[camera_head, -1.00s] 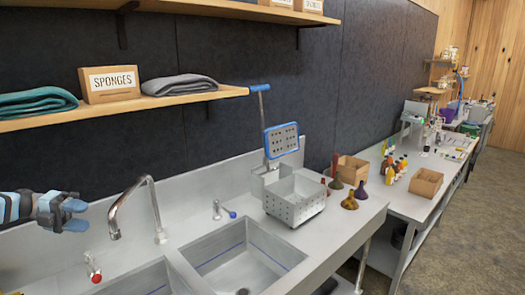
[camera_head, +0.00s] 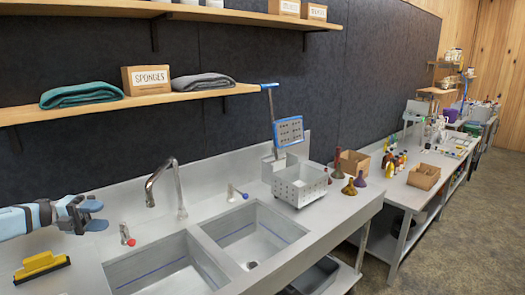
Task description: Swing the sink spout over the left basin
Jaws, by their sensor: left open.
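The chrome sink spout (camera_head: 163,176) rises from the back ledge between the two basins. It arches to the left, and its tip hangs near the back edge of the left basin (camera_head: 150,254). The right basin (camera_head: 230,221) is beside it and empty. A red-tipped tap handle (camera_head: 126,235) stands left of the spout and a blue-tipped one (camera_head: 236,192) stands right of it. My left gripper (camera_head: 97,215) is open and empty, left of the spout and apart from it, with its fingers pointing right. My right gripper is out of view.
A yellow squeegee (camera_head: 42,265) lies on the left counter below my left arm. A perforated metal box (camera_head: 299,184) stands right of the right basin. A wooden shelf (camera_head: 190,97) with towels and a sponges box runs along the wall above.

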